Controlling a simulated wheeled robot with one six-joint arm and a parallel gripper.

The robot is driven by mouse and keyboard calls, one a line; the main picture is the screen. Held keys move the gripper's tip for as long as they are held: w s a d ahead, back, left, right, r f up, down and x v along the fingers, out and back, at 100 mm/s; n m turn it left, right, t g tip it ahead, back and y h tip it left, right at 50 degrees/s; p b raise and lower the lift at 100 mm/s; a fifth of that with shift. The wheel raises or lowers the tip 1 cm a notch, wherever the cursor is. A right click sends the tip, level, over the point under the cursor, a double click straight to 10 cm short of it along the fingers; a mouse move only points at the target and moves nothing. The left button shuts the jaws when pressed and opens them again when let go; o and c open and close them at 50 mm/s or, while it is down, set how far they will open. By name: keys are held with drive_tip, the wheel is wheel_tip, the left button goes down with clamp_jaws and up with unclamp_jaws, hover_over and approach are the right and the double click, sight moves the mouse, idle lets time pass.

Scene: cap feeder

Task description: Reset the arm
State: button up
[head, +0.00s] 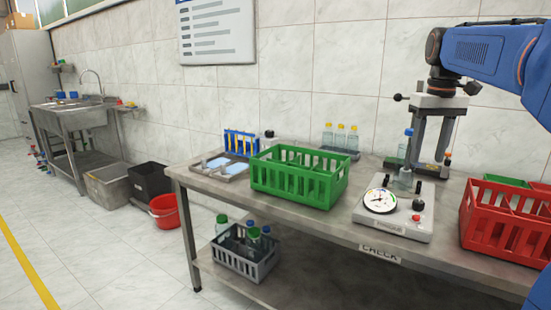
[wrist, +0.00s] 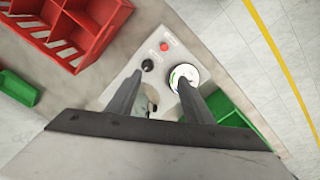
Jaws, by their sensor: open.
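My gripper (head: 428,162) points down above the back of the grey gauge device (head: 405,223) on the workbench. Its two dark fingers are apart. In the wrist view my gripper (wrist: 158,82) shows both fingers spread over the same device, and I see nothing clamped between them. A clear blue-capped bottle (head: 405,160) stands upright at the back of the device, close beside the left finger in the head view. I cannot tell whether they touch. My blue arm reaches in from the upper right.
A green crate (head: 300,185) stands left of the device, a red crate (head: 505,225) right of it. Capped bottles (head: 340,138) stand at the back. A tray (head: 222,168) and tube rack (head: 241,143) are at the left. A grey crate (head: 240,265) with bottles sits below.

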drive_tip(key=s+a+f+t, duration=0.1)
drive_tip(key=s+a+f, duration=0.3)
drive_tip(key=s+f, duration=0.4)
drive_tip(key=s+a+f+t, duration=0.1)
drive_tip(key=s+a+f, duration=0.3)
drive_tip(key=s+f, duration=0.5)
drive_tip(key=s+a+f+t, duration=0.2)
drive_tip(key=s+a+f, duration=0.2)
drive_tip(key=s+f, duration=0.5)
drive_tip(key=shift+s+a, duration=0.3)
